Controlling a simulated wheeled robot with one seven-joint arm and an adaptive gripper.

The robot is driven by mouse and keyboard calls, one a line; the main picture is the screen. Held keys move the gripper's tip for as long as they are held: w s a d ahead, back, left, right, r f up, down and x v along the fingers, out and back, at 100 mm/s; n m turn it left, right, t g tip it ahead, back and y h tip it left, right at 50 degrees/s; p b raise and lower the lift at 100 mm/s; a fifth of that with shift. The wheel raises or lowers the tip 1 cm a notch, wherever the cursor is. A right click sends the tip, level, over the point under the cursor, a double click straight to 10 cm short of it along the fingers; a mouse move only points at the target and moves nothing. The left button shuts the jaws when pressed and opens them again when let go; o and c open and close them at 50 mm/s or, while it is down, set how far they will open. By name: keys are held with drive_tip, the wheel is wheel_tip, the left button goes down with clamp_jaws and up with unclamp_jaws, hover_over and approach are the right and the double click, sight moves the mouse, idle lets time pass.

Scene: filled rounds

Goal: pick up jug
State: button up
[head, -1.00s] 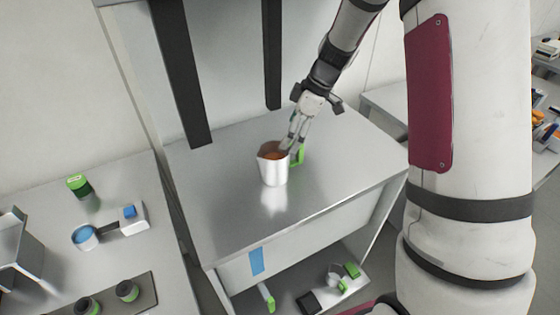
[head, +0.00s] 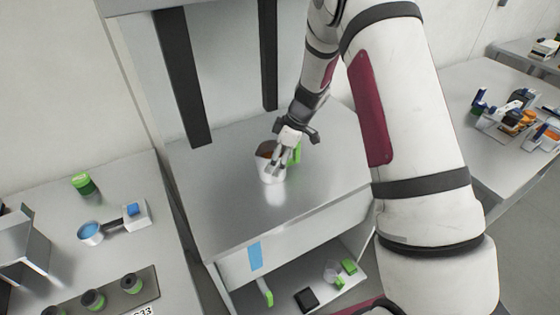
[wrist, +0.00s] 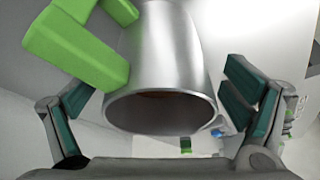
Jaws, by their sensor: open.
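The jug (head: 266,166) is a silver metal cup with a green handle and brownish contents. It stands upright on the grey metal worktop. In the wrist view the jug (wrist: 168,60) fills the middle, its rim facing the camera, with the green handle (wrist: 80,45) at upper left. My gripper (head: 280,158) is over the jug, partly hiding its right side. In the wrist view the open fingers show teal pads, one at left and one at right, with the jug's body and handle between them. I cannot tell whether a finger touches the jug.
The worktop (head: 215,205) around the jug is clear. Two dark uprights (head: 183,80) stand behind it. A left bench holds a blue-topped device (head: 92,232), a green-lidded jar (head: 84,184) and several small jars. A lower shelf (head: 325,272) holds small items. A right table (head: 500,165) is cluttered.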

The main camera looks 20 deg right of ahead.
drive_tip(key=shift+c, duration=0.3)
drive_tip(key=c, duration=1.8)
drive_tip(key=shift+c, duration=0.9)
drive_tip(key=shift+r, duration=0.15)
